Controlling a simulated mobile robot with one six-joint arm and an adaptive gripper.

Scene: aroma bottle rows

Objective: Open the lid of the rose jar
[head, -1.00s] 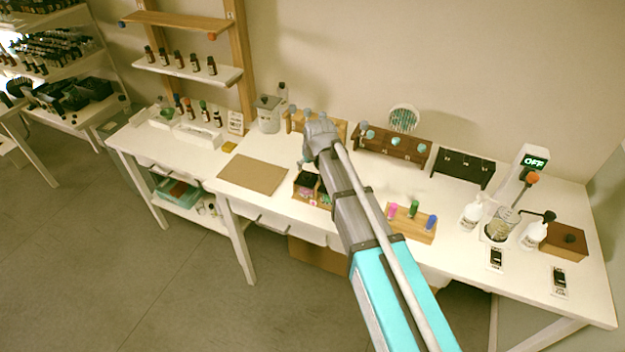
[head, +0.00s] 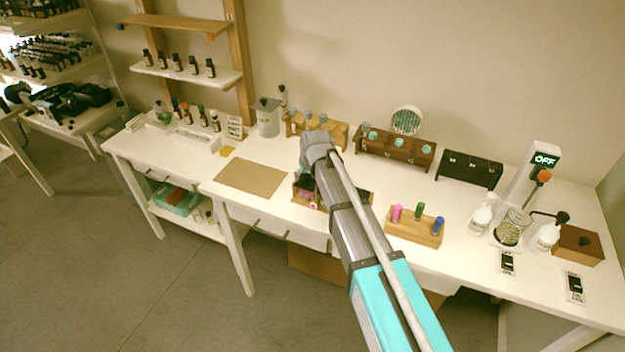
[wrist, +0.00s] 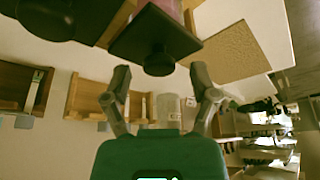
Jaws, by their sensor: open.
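In the wrist view, a dark square lid (wrist: 130,37) with a round black knob (wrist: 158,60) sits on a jar with pinkish contents (wrist: 172,8), which I take as the rose jar. My gripper (wrist: 160,78) is open, its fingers on either side of the knob and apart from it. In the head view my gripper (head: 306,168) is over the wooden jar box (head: 300,196), and my arm hides much of the box and its lids.
Another dark round knob (wrist: 47,14) is close by in the wrist view. A brown mat (head: 250,177) lies left of the box, and a wooden block with coloured vials (head: 413,228) stands to its right. Wooden racks (head: 395,150) line the back.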

